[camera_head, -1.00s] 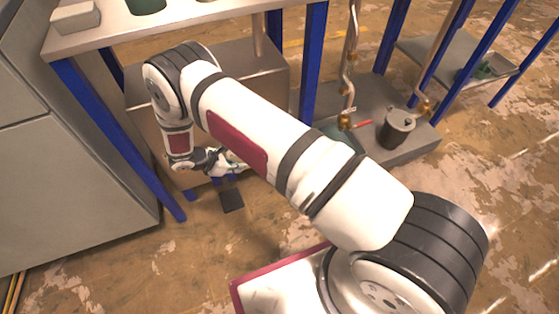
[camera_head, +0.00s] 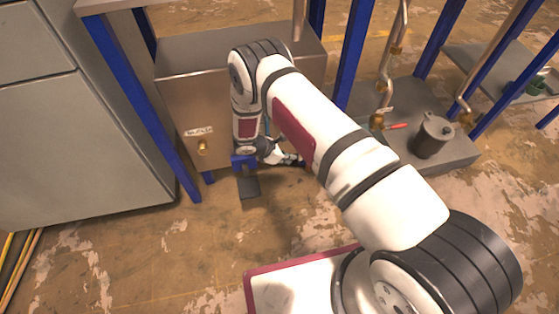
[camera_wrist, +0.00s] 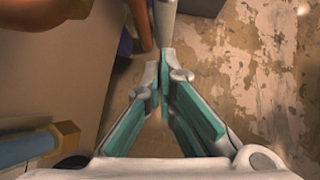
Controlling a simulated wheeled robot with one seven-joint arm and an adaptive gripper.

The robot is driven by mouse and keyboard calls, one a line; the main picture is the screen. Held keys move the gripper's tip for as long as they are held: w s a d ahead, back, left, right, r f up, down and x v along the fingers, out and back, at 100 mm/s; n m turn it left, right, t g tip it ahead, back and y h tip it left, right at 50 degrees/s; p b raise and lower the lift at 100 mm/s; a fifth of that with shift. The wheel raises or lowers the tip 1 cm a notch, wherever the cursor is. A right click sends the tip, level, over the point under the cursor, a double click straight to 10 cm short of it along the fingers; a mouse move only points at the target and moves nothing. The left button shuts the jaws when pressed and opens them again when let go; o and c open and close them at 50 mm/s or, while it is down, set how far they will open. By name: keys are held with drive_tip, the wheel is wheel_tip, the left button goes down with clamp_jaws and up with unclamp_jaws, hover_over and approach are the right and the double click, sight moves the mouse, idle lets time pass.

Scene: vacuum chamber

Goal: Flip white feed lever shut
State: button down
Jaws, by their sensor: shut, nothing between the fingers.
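My gripper (camera_head: 290,160) is low beside the steel box, largely hidden by my own arm in the head view. In the wrist view its teal-lined fingers (camera_wrist: 165,60) are shut with nothing between them. A pale grey-white rod (camera_wrist: 165,20), possibly the white feed lever, shows just beyond the fingertips. I cannot tell whether the tips touch it. No white lever is clearly visible in the head view.
The steel box (camera_head: 190,100) stands under the table with a brass fitting (camera_head: 203,147). A copper-coloured pipe (camera_wrist: 142,25) and a brass nut (camera_wrist: 67,136) lie left of my fingers. A red-handled valve (camera_head: 396,126) and a metal pot (camera_head: 433,135) are right. Floor in front is open.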

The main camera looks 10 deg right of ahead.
drive_tip(key=shift+d, duration=0.45)
drive_tip(key=shift+w+d+f+b, duration=0.15)
drive_tip(key=shift+d+b, duration=0.1)
drive_tip(key=shift+d, duration=0.15)
drive_tip(key=shift+d+f+b, duration=0.1)
drive_tip(key=shift+d+b, duration=0.1)
drive_tip(key=shift+d, duration=0.3)
drive_tip(key=s+a+r+p, duration=0.2)
drive_tip(key=a+r, duration=0.5)
drive_tip(key=a, duration=0.4)
drive_tip(key=shift+a+p, duration=0.3)
drive_tip(key=shift+p, duration=0.25)
